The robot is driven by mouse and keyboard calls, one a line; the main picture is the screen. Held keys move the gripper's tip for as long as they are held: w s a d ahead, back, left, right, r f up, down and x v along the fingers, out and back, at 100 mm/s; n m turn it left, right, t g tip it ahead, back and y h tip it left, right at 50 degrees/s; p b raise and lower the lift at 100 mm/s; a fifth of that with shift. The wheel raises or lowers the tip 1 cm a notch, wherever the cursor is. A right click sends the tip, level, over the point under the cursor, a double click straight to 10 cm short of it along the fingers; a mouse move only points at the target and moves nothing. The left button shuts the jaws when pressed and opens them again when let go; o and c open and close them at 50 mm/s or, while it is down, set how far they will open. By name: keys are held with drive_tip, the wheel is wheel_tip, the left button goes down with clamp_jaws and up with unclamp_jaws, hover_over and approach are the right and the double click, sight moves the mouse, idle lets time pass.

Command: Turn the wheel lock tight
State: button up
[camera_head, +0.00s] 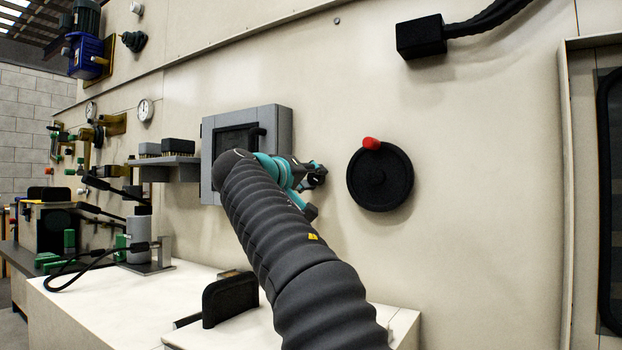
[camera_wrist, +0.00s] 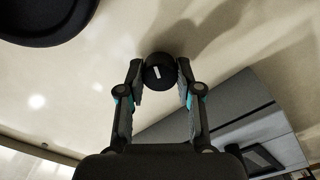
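The wheel (camera_head: 380,178) is a black disc with a red handle on the wall. Its dark edge shows at the top left of the wrist view (camera_wrist: 45,12). A round black knob with a white mark, which looks like the wheel lock (camera_wrist: 160,72), is on the wall beside the wheel. My gripper (camera_wrist: 160,75) has one finger on either side of the knob, with slim gaps that seem to remain. In the head view my gripper (camera_head: 316,180) is left of the wheel, and the knob is hidden behind it.
A grey wall box (camera_head: 283,130) stands just left of my gripper and also shows in the wrist view (camera_wrist: 235,115). A black block with a cable (camera_head: 421,37) is above the wheel. A white bench (camera_head: 190,285) lies below. The wall right of the wheel is clear.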

drive_tip(key=o, duration=0.4)
drive_tip(key=v, duration=1.2)
